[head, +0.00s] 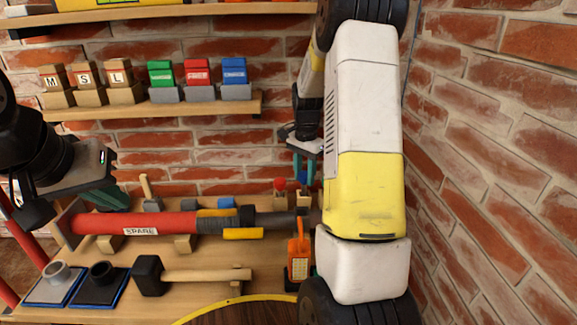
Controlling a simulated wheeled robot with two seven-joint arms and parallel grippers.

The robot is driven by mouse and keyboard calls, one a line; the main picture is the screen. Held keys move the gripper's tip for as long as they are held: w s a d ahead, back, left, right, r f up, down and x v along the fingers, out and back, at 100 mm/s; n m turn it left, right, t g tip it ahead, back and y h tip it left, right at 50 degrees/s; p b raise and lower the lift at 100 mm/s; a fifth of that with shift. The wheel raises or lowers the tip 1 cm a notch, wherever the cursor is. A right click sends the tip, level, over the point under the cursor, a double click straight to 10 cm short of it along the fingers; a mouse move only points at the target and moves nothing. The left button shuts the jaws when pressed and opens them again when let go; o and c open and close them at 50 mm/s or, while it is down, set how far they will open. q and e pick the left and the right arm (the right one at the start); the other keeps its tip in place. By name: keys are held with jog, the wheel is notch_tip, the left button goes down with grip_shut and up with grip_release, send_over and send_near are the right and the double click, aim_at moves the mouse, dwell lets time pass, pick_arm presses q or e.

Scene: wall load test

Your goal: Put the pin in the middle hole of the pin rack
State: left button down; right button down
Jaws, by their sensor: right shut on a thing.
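My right gripper (302,172) reaches down in front of the back wall, partly hidden behind my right arm. It is shut on a small blue thing, which looks like the pin (304,177); little of it shows. Just below are light wooden blocks that look like the pin rack (280,199). A red ball-headed piece (280,184) stands upright at their left. The right part of the rack is hidden by my arm, and I cannot make out its holes. My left gripper (112,198) is at the left above the bench; its finger gap is unclear.
A red tube marked SPARE (140,224) lies across the bench, with a mallet (190,274) in front. An orange device (298,255) stands beside my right arm. A shelf (160,107) with coloured boxes is above. A brick wall (480,150) closes the right side.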

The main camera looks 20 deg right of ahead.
jog(key=c, duration=0.9)
grip_release()
jog(key=shift+o, duration=0.2)
jog(key=o, duration=0.6)
jog(key=shift+c, duration=0.2)
jog(key=shift+r, duration=4)
